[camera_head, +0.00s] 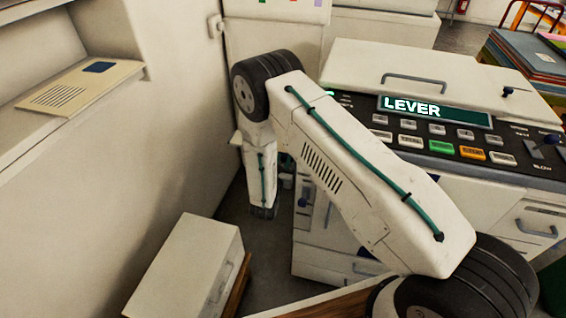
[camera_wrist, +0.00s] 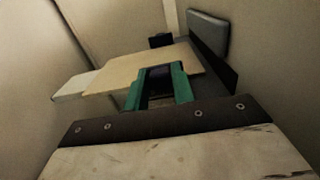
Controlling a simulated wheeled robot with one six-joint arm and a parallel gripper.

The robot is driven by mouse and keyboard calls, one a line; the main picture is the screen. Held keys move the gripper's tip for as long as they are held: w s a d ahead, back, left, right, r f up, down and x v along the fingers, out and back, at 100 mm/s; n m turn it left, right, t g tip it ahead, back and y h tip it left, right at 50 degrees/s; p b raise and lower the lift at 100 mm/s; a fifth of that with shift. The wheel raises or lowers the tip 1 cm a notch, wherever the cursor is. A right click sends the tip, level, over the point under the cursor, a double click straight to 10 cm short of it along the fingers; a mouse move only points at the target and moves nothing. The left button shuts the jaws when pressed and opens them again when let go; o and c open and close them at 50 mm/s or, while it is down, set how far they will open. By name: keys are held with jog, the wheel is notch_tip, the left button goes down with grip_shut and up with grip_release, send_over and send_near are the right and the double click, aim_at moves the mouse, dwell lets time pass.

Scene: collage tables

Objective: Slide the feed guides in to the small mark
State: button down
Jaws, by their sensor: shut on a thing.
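My gripper (camera_wrist: 164,74) shows in the wrist view as two green fingers. They are shut on a dark part (camera_wrist: 161,86) that shows between them, mostly hidden; I cannot tell whether it is a feed guide. Beyond the fingers is a flat beige tray-like surface (camera_wrist: 118,79). A grey upright pad (camera_wrist: 208,36) stands at its right and a small black block (camera_wrist: 160,40) at its far edge. No small mark can be made out. In the head view my arm reaches down at the left side of the copier-like machine (camera_head: 395,62), and my fingertips are hidden.
The machine's green display (camera_head: 434,111) reads LEVER, above rows of buttons. A wall shelf (camera_head: 80,85) juts out at the upper left. Stacked coloured sheets (camera_head: 530,60) lie at the right. The floor gap beside the machine is narrow.

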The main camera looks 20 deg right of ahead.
jog(key=c, duration=1.2)
grip_release()
jog(key=shift+o, duration=0.2)
jog(key=shift+s+a, duration=0.1)
jog(key=v, duration=0.7)
jog(key=shift+s+a, duration=0.15)
jog(key=shift+s, duration=0.1)
